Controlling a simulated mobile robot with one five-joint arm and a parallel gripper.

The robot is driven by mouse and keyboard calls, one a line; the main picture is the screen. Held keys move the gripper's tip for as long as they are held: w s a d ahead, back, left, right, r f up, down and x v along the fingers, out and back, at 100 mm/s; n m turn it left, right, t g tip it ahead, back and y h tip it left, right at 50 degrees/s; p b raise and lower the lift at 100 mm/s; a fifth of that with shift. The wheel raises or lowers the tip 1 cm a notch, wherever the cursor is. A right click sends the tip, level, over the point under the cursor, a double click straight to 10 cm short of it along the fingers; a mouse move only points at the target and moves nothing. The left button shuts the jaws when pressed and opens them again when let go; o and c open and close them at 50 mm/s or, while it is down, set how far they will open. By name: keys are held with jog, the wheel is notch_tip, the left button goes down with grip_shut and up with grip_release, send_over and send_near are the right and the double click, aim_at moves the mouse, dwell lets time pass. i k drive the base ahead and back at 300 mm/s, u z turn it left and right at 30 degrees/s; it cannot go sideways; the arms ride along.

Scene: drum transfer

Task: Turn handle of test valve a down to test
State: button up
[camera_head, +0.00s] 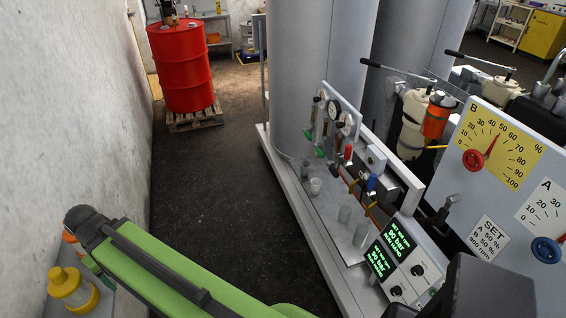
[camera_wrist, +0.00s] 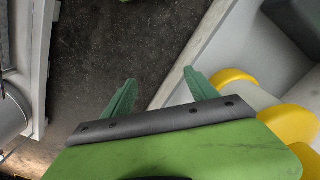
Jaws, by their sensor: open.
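The valve and gauge panel (camera_head: 352,124) stands on the grey skid right of centre in the head view. Small green (camera_head: 320,152), red (camera_head: 348,151) and blue (camera_head: 371,182) handles or knobs show on and below it. I cannot tell which belongs to test valve a, or its exact position. My gripper (camera_wrist: 160,77) shows in the wrist view with its two green fingers apart and nothing between them. Dark floor lies beyond the fingers. No valve handle shows clearly in that view.
The skid's pale edge (camera_head: 293,216) borders a clear dark aisle (camera_head: 225,190). A red drum (camera_head: 181,66) stands on a pallet at the back. A wall (camera_head: 75,120) runs along the left. Several small cups stand on the skid. A yellow fitting (camera_wrist: 236,76) is close right of my fingers.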

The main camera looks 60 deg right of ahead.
aim_at(373, 178)
jog(key=u, duration=0.05)
jog(key=k, duration=0.1)
jog(key=z, duration=3.4)
jog(key=k, duration=0.8)
jog(key=u, duration=0.6)
jog(key=i, duration=0.5)
jog(key=z, duration=0.1)
